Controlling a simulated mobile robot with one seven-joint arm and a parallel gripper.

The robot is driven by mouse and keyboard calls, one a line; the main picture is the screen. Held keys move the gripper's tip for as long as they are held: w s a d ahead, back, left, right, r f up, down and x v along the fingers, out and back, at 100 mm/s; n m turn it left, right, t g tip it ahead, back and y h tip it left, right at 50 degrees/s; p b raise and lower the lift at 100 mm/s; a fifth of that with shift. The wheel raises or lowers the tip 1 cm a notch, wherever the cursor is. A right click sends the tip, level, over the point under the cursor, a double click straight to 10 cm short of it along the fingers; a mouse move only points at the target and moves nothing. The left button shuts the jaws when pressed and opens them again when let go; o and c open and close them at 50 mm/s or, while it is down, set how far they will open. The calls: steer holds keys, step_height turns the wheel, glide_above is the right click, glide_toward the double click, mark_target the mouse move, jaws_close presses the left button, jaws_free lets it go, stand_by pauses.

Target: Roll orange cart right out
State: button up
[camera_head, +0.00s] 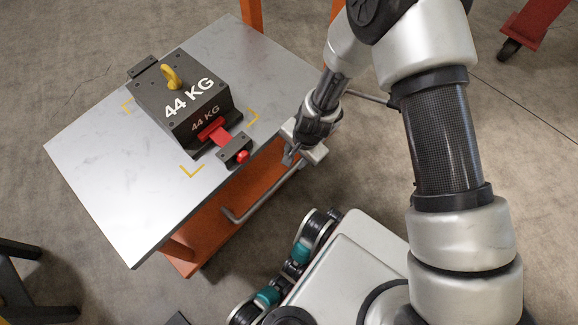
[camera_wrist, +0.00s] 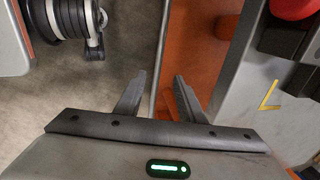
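The orange cart (camera_head: 205,235) has a grey metal top (camera_head: 95,155) and a grey bar handle (camera_head: 265,198) along its near right side. My gripper (camera_head: 291,156) is just off that side, by the upper end of the handle. In the wrist view my gripper (camera_wrist: 160,78) has its two fingers apart. A thin pale bar, apparently the handle (camera_wrist: 159,60), runs between the fingertips; I cannot tell whether either finger touches it. The cart's orange body (camera_wrist: 197,45) lies just right of it. In the head view the fingertips are small and partly hidden.
A dark block marked 44 KG (camera_head: 180,100) with a yellow ring sits on the cart top, held beside a red clamp (camera_head: 215,130). My base stands close to the cart's near side. A dark stand (camera_head: 30,285) is at lower left; a red wheeled frame (camera_head: 530,25) is at upper right.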

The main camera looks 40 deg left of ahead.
mark_target(287, 174)
steer(key=a+f+b, duration=0.1)
steer(key=f, duration=0.4)
steer(key=a+f+b, duration=0.1)
steer(key=f+b, duration=0.1)
steer(key=f, duration=0.4)
steer(key=a+f+b, duration=0.1)
steer(key=f+b, duration=0.1)
steer(key=f, duration=0.4)
steer(key=shift+w+a, duration=0.1)
steer(key=shift+a, duration=0.05)
jaws_close()
